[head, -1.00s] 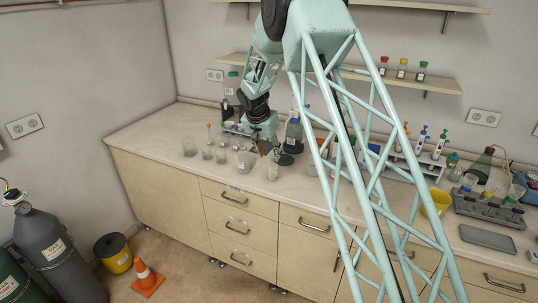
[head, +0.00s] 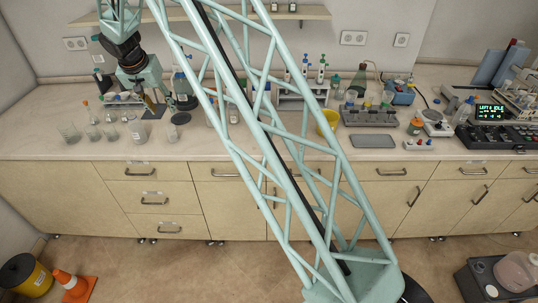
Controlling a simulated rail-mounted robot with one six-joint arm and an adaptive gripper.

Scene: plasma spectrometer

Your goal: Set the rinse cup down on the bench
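My gripper (head: 147,98) is at the upper left, pointing down over the back of the bench (head: 60,112). It is small in the picture, so I cannot tell whether its fingers are open or shut. An amber-brown object (head: 149,104) shows at the fingertips; I cannot tell whether it is held or stands behind them. Several clear glass vessels stand in front and to the left, among them a wide beaker (head: 68,131) and a taller beaker (head: 136,131). I cannot tell which vessel is the rinse cup.
A small clear vessel (head: 172,132) stands right of the gripper, near a dark round base (head: 181,118). A yellow cup (head: 327,122), a grey tray (head: 373,141) and a pipette rack (head: 300,97) are farther right. My lattice arm crosses the middle and hides part of the bench.

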